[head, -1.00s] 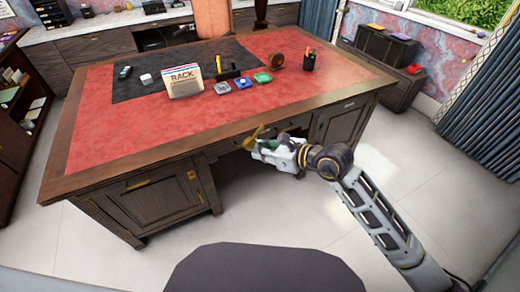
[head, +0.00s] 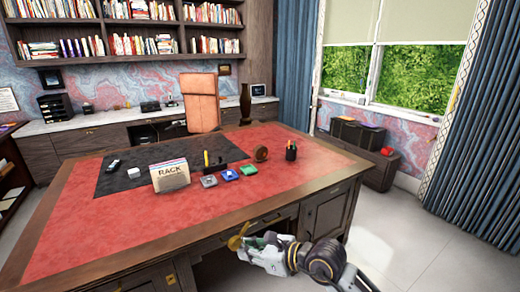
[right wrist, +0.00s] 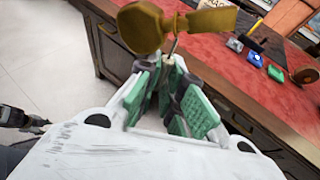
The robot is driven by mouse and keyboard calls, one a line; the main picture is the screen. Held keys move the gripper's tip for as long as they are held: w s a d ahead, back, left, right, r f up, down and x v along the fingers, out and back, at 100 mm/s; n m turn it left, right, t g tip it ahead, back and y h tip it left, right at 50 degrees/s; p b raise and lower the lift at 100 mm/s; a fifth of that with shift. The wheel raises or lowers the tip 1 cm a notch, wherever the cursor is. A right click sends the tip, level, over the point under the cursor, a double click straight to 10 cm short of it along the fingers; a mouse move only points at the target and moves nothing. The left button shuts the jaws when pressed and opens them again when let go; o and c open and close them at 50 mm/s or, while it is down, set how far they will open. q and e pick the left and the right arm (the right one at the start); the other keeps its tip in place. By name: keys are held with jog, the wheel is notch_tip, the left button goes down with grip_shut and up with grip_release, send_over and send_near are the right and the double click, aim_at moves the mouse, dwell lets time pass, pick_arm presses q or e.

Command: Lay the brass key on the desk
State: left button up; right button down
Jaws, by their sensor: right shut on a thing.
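The brass key (head: 238,238) shows at the tip of my right gripper (head: 256,243), in front of the near edge of the desk (head: 170,247). In the right wrist view the key (right wrist: 143,28) has a round bow and a flat plate. The green-padded fingers of my right gripper (right wrist: 163,75) are shut on its thin stem. The key is clear of the red leather top, which lies beyond it.
A rack box (head: 170,175), several small coloured blocks, a tape roll (head: 262,154) and a pen cup (head: 291,151) stand mid-desk. The red leather nearer the front left (head: 90,225) is bare. An orange chair (head: 200,103) stands behind.

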jog(key=w+d+r+m+t+h, duration=0.1)
jog(key=w+d+r+m+t, duration=0.15)
jog(key=d+r, duration=0.5)
jog(key=w+d+r+m+t+h, duration=0.15)
jog(key=d+r, duration=0.25)
jog(key=d, duration=0.4)
jog(key=s+d+f+m+t+h, duration=0.1)
jog(key=s+d+f, duration=0.4)
jog(key=d+f, duration=0.5)
jog(key=shift+s+d+f+m+h, duration=0.2)
jog(key=shift+f+m+h, duration=0.6)
jog(key=shift+f, duration=1.2)
jog(key=shift+a+r, duration=0.1)
jog(key=a+r+n+g+y, duration=0.3)
jog(key=a+r+n, duration=0.1)
jog(key=a, duration=0.3)
jog(key=a+r+n+g+y, duration=0.3)
jog(key=a+r+n, duration=0.1)
jog(key=a, duration=0.3)
jog(key=shift+a+g, duration=0.3)
jog(key=shift+a, duration=0.05)
